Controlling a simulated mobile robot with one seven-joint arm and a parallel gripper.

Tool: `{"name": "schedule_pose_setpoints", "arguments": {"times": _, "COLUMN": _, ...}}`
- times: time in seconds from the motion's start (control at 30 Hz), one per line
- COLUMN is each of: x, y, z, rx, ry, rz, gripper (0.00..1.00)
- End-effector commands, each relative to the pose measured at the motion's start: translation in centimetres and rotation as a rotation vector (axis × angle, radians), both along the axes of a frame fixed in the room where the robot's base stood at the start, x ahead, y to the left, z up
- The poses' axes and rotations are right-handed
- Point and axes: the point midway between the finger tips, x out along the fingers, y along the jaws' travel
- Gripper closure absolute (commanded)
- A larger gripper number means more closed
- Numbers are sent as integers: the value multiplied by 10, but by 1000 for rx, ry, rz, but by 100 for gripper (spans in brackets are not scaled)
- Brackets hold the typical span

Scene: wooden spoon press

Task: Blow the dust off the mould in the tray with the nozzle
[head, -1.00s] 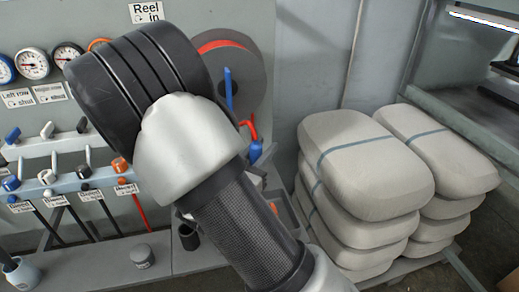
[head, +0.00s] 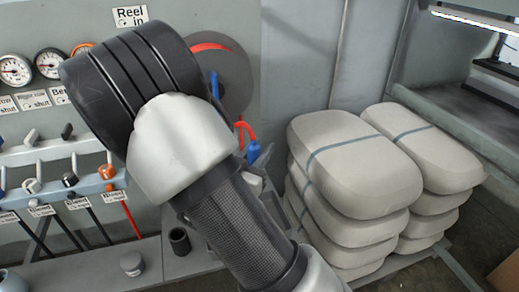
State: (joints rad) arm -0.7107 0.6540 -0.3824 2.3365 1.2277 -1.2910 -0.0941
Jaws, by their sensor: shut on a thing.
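My gripper is not in view; only links of my own arm fill the middle of the head view. I see no tray, mould or dust in this view. A blue fitting (head: 253,152) on a short red hose (head: 240,133) shows just right of my arm, below a hose reel (head: 236,75). I cannot tell whether this fitting is a nozzle. My arm hides part of the wall and bench behind it.
A valve rail (head: 70,188) with several handles and hoses is on the left wall under round gauges (head: 48,64). A small cup (head: 179,241) and a grey pot (head: 132,263) stand on the bench. Stacked strapped sacks (head: 350,170) stand at right on a pallet.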

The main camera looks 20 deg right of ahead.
Motion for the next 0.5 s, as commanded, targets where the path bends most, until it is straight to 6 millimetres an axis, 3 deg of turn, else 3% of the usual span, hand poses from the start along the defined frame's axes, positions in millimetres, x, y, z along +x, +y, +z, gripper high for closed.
{"name": "schedule_pose_setpoints", "arguments": {"times": 0.3, "x": 0, "y": 0, "z": 2, "rx": -1, "ry": -2, "rz": -1, "gripper": 100}}
{"name": "schedule_pose_setpoints", "arguments": {"times": 0.5, "x": 0, "y": 0, "z": 13, "rx": -1, "ry": -2, "rz": -1, "gripper": 100}}
